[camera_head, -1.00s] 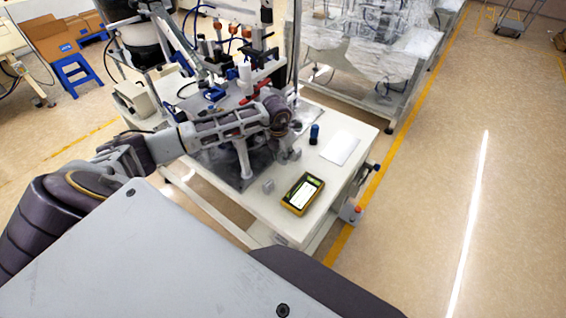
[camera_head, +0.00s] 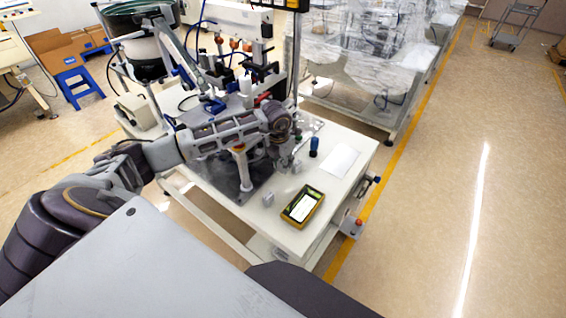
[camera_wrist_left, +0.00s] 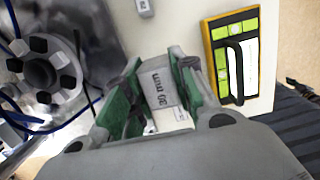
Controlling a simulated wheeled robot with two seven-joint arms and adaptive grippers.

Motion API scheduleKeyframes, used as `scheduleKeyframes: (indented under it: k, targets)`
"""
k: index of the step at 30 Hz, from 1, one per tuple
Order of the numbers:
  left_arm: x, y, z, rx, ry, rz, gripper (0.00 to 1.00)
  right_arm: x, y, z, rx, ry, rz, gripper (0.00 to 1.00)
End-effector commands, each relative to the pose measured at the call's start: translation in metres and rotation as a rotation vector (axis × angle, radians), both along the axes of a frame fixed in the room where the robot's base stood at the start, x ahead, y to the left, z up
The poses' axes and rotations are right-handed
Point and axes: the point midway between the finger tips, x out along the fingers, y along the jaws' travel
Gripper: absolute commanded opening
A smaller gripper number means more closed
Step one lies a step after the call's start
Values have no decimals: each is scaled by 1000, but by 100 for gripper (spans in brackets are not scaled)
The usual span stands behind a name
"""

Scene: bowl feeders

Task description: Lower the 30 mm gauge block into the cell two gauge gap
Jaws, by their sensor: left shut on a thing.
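The 30 mm gauge block (camera_wrist_left: 160,88) is a light grey block with "30 mm" printed on its face. My left gripper (camera_wrist_left: 158,76) is shut on it, with green-lined fingers at its two sides. In the head view the left gripper (camera_head: 284,157) hangs over the white bench, between the dark plate and the blue-capped bottle; the block is too small to make out there. I cannot pick out the cell two gauge gap in either view. My right gripper is not in view.
A yellow-framed device (camera_head: 302,207) lies near the bench front. A small grey block (camera_head: 268,199) stands left of it. A dark blue bottle (camera_head: 313,147) and a white sheet (camera_head: 341,160) are at the right. The feeder machinery (camera_head: 235,85) stands behind my arm.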

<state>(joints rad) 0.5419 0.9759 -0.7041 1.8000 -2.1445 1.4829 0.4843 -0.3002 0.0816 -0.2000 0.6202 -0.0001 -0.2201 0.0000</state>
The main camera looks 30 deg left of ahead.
Motion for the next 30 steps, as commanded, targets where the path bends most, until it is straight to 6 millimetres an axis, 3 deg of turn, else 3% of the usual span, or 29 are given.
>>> scheduleKeyframes:
  k: [8,30]
  targets:
    - [-2,-8,0,0,-2,-142,0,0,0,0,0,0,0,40]
    - [-10,-39,-4,-1,-2,-772,0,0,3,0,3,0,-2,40]
